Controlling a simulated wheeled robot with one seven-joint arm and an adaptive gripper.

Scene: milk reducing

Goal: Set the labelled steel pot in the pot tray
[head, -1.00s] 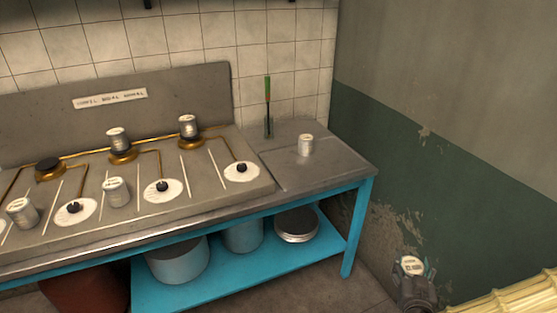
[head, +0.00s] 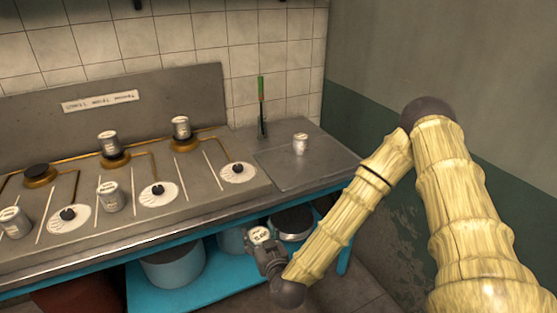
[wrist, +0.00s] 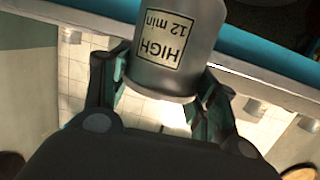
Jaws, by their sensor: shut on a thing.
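A small steel pot (head: 260,234) with a pale label is held in my gripper (head: 266,248), in front of the blue table frame and below the worktop edge. In the wrist view the pot (wrist: 178,50) shows a label reading "HIGH 12 min". The fingers of my gripper (wrist: 160,88) close on both sides of it. A flat metal square (head: 290,178) lies right of the stove and looks like the tray. Another small pot (head: 300,144) stands on it.
Small pots stand on two rear burners (head: 108,143) (head: 181,127) and others at the stove's front (head: 110,196) (head: 13,222). A green-handled tool (head: 262,105) stands behind the square. Large vessels (head: 172,265) fill the blue lower shelf. The square's front is clear.

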